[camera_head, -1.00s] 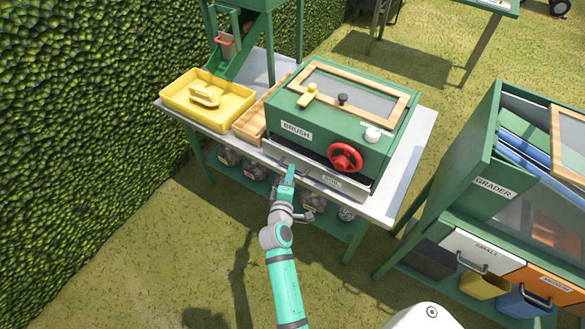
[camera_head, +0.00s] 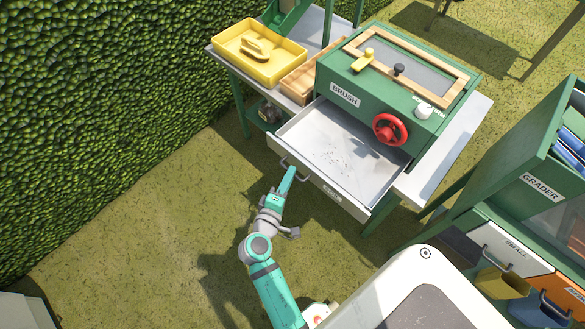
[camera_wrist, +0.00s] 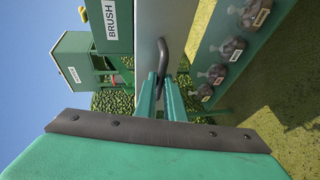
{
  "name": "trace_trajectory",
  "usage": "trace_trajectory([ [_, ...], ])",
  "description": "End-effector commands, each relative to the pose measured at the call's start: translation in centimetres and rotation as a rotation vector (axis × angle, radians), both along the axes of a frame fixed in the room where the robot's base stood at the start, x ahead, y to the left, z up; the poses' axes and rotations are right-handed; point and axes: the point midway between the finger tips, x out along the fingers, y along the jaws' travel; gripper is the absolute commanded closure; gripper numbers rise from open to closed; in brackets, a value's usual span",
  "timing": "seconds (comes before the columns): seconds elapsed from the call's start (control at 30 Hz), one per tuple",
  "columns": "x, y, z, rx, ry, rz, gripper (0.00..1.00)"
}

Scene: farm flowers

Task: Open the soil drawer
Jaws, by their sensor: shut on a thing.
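The soil drawer (camera_head: 330,152) is a shallow grey metal tray under the green brush machine (camera_head: 352,95). It is pulled far out, and dark specks lie on its bare floor. Its front carries a small label and a curved handle (camera_head: 294,169) near the left end. My gripper (camera_head: 290,172) is at that handle. In the wrist view my gripper's teal fingers (camera_wrist: 160,82) are shut on the dark handle (camera_wrist: 162,58). The grip point itself is partly hidden by the fingers.
A yellow tray (camera_head: 258,52) and a wooden box (camera_head: 303,80) stand left of the machine on the table. A red handwheel (camera_head: 389,129) overhangs the drawer's right side. The grader (camera_head: 540,185) stands at the right. Grass in front is open.

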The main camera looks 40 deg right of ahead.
Motion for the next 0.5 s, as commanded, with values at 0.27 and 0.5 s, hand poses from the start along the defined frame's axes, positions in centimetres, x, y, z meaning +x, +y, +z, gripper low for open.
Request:
trace_trajectory([
  [0.27, -0.44, 0.27, -0.02, -0.001, 0.003, -0.012, 1.00],
  [0.5, -0.44, 0.25, -0.03, -0.001, 0.003, -0.012, 0.81],
])
